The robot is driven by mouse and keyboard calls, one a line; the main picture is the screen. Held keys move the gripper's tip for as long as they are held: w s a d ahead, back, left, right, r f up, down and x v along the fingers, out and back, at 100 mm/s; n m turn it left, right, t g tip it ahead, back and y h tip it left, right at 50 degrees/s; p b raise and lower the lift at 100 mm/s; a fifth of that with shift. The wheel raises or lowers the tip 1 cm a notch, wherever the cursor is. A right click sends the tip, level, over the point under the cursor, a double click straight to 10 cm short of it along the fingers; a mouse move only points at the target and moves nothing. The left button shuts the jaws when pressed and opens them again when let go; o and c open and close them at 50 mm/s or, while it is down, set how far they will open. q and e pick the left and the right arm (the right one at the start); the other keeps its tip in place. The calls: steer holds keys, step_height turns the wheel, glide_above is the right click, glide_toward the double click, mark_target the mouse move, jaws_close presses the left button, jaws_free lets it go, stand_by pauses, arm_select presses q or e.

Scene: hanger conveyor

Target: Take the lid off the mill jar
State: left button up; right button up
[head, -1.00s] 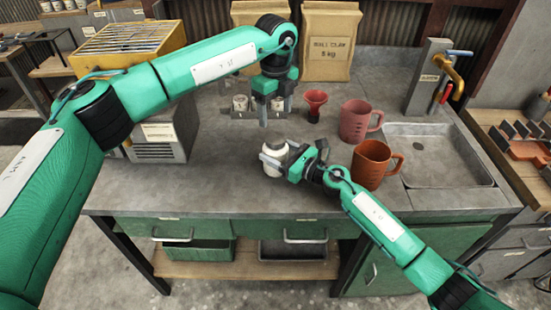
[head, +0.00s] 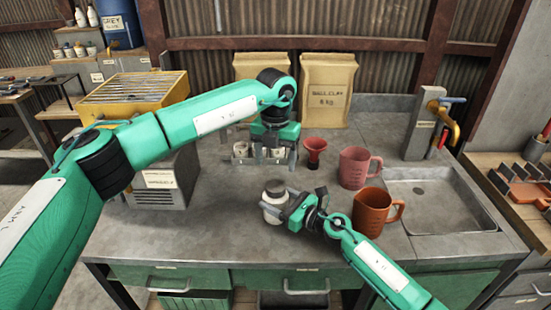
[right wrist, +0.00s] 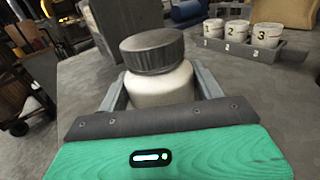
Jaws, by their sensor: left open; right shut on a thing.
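The mill jar is a squat white jar (head: 272,216) with a dark grey ribbed lid (head: 274,187), upright at the front middle of the bench. The right wrist view shows the jar body (right wrist: 160,88) close up, with its lid (right wrist: 152,50) on top. My right gripper (head: 277,208) is shut on the jar body from the right, with a finger on each side, below the lid. My left gripper (head: 267,158) is open and empty, pointing down behind the jar, in front of the numbered cups and apart from the lid.
A rack of numbered cups (right wrist: 238,40) stands behind the jar. A red funnel (head: 314,150), pink jug (head: 354,168) and orange jug (head: 374,212) stand to the right, before the sink (head: 440,203). Paper sacks (head: 325,92) stand at the back.

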mark_target(276, 185)
arm_select(q)
steer(key=m, duration=0.9)
steer(key=shift+m, duration=0.4)
steer(key=m, duration=0.4)
steer(key=shift+m, duration=0.4)
steer(key=m, duration=0.7)
steer(key=shift+m, duration=0.4)
steer(key=m, duration=0.4)
steer(key=shift+m, duration=0.3)
steer(key=m, duration=0.4)
steer(key=shift+m, duration=0.4)
steer(key=m, duration=0.4)
steer(key=shift+f+m, duration=0.25)
steer(key=shift+m, duration=0.15)
step_height(276, 185, down, 8)
steer(key=shift+r, duration=0.25)
steer(key=shift+c, duration=0.4)
